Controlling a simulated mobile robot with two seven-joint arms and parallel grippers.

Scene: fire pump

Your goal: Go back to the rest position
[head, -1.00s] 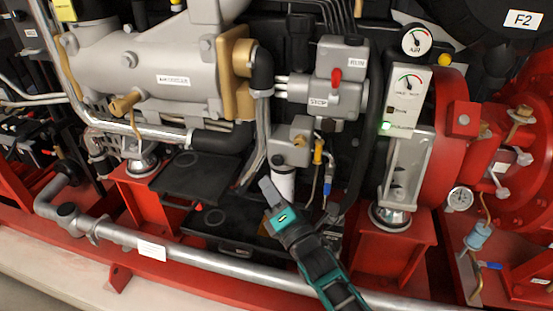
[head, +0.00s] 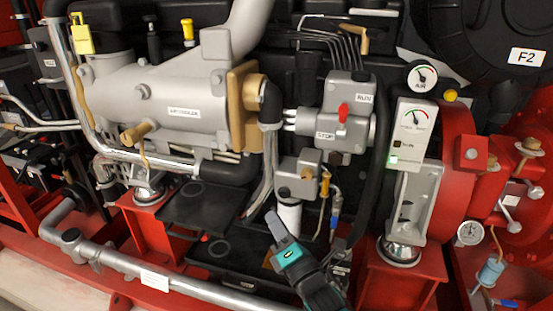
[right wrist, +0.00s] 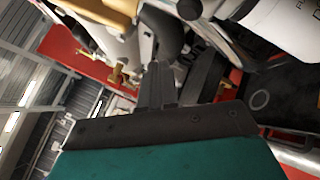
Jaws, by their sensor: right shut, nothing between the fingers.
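My right gripper (head: 274,222) shows at the bottom middle of the head view, on a black and teal arm. Its grey fingers are together and empty, in front of the black trays and beside a white cylinder (head: 289,217). The cylinder's top meets a grey box. In the right wrist view the shut dark fingers (right wrist: 158,85) point up into the picture, with the teal gripper body below. My left gripper is not in view.
The fire pump fills the head view. A grey STOP/RUN box (head: 347,110) with a red knob is above the gripper. Black trays (head: 199,203) lie left of it. A silver pipe (head: 190,287) crosses low in front. A red pedestal (head: 395,280) stands to the right.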

